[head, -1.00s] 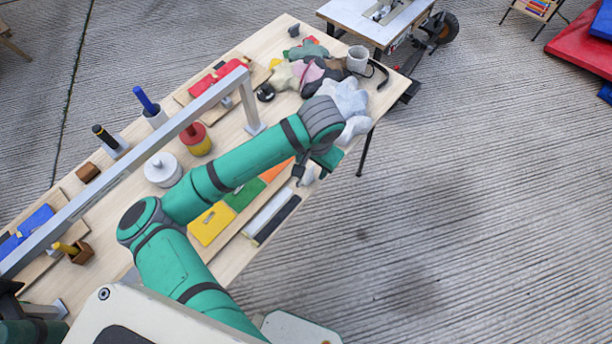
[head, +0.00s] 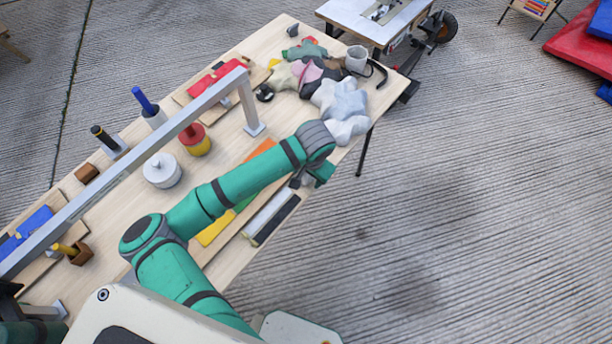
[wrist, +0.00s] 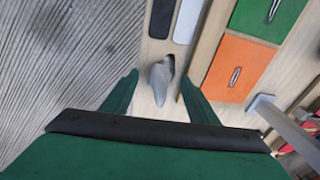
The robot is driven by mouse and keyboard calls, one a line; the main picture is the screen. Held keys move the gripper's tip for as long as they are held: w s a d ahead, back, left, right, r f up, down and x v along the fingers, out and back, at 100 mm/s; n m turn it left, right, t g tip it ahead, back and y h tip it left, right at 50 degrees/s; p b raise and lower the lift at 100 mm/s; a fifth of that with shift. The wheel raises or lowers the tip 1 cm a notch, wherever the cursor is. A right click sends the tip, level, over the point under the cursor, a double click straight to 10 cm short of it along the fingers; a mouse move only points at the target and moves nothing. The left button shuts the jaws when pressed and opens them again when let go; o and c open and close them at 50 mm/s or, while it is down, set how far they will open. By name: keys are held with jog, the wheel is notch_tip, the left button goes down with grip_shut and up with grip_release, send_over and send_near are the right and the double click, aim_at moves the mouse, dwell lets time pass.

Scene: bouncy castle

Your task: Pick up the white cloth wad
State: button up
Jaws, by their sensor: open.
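A pale, whitish lumpy cloth wad (head: 345,128) lies at the right end of the workbench in the head view, against another pale grey-white lump (head: 340,97). My gripper (head: 318,174) is low over the bench's front edge, nearer to me than these wads. In the wrist view my gripper (wrist: 158,77) is open, with one green finger on each side. A small grey-white lump with a dark end (wrist: 162,86) shows between the fingers, on the wood and apart from them. I cannot tell whether it is cloth. The large pale wads are not in the wrist view.
The wooden bench (head: 236,130) carries a metal rail (head: 130,168), a white pot (head: 162,171), a red-yellow pot (head: 195,140) and a grey cup (head: 356,59). Orange (wrist: 236,68) and green panels (wrist: 266,18) lie beside my gripper. Bare floor lies beyond the front edge.

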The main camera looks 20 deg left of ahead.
jog(key=c, duration=1.1)
jog(key=shift+r, duration=0.15)
jog(key=shift+r, duration=0.65)
jog(key=s+d+r, duration=0.8)
jog(key=s+r, duration=0.3)
jog(key=shift+d+r, duration=0.25)
